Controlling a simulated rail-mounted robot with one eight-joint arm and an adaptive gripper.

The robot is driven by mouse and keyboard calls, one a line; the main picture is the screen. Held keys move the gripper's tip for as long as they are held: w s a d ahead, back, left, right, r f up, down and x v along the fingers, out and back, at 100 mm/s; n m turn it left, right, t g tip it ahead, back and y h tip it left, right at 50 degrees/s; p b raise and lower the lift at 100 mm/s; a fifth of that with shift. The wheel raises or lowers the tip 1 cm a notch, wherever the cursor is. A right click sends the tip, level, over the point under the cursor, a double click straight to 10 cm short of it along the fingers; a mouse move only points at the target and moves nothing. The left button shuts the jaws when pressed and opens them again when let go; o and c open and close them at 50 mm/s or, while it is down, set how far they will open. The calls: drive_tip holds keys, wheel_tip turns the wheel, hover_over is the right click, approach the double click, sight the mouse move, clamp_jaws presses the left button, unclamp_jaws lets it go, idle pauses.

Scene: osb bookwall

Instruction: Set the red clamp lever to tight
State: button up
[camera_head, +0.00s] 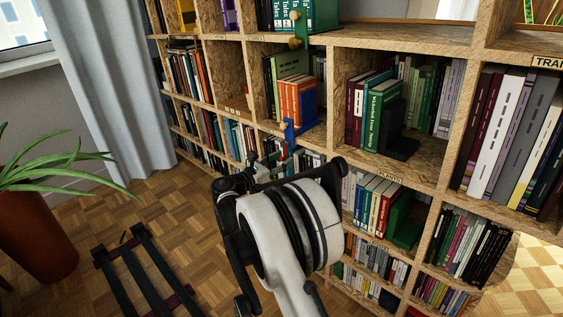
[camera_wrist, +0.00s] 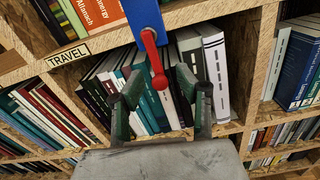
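The red clamp lever (camera_wrist: 151,52) hangs down from a blue clamp (camera_wrist: 143,16) on the shelf edge, with a round red knob at its lower end. The blue clamp also shows in the head view (camera_head: 290,130). My gripper (camera_wrist: 160,76) is open, its two dark green fingers apart. In the wrist view the knob appears between the fingertips; I cannot tell whether either finger touches it. In the head view my arm hides most of the gripper and I cannot make out the lever clearly.
An OSB bookshelf (camera_head: 432,180) full of books surrounds the clamp. Orange books (camera_head: 295,100) stand just above it, and a shelf label reads TRAVEL (camera_wrist: 68,54). A plant (camera_head: 40,200) and a dark slatted rack (camera_head: 145,270) stand on the floor at the left.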

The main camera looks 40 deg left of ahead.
drive_tip(key=shift+w, duration=0.1)
clamp_jaws()
idle(0.5)
drive_tip(key=shift+w+a+r+m+p, duration=0.15)
drive_tip(key=shift+a+r+m, duration=0.65)
drive_tip(key=shift+m, duration=2.2)
drive_tip(key=shift+a+r+m+p, duration=0.25)
drive_tip(key=shift+a+r+m, duration=0.5)
drive_tip(key=shift+m, duration=2.25)
drive_tip(key=shift+w+a+r+m+p, duration=0.15)
drive_tip(key=shift+a+r+m, duration=0.65)
drive_tip(key=shift+m, duration=2.2)
drive_tip(key=shift+a+f, duration=0.25)
drive_tip(key=shift+a, duration=0.05)
unclamp_jaws()
